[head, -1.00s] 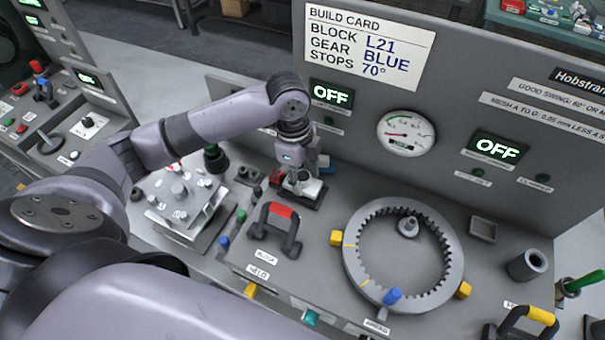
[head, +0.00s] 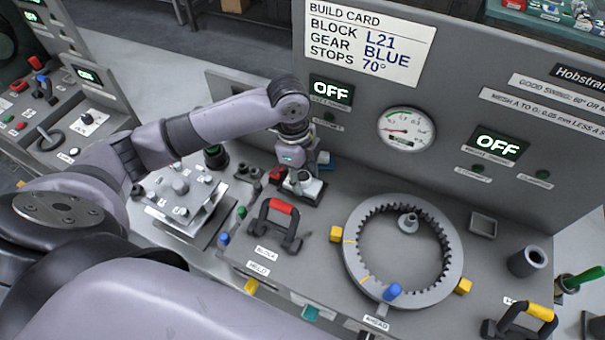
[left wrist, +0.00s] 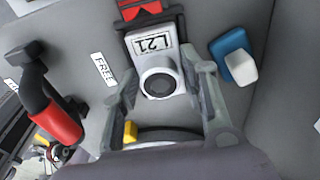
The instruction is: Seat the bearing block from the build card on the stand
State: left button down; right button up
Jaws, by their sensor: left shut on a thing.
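The build card (head: 365,40) reads block L21, gear blue, stops 70°. My left gripper (head: 298,180) is shut on a light grey bearing block (left wrist: 158,78) marked L21, with a round bore. In the left wrist view a finger lies on each side of the block. The block is at the dark stand (head: 309,199), with a red part (left wrist: 150,9) at its far end. Dark edges of the stand show beside the block. I cannot tell whether the block touches the stand fully. My right gripper is out of view.
A toothed ring (head: 352,262) lies to the right. A studded plate (head: 180,190) stands left. The upright panel is behind.

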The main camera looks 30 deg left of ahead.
pick_arm(q)
jog(key=shift+f, duration=0.5)
jog(key=c, duration=0.9)
grip_release()
jog(key=r, duration=0.4)
jog(key=a+r, duration=0.1)
jog(key=r, duration=0.7)
jog(key=shift+a, duration=0.25)
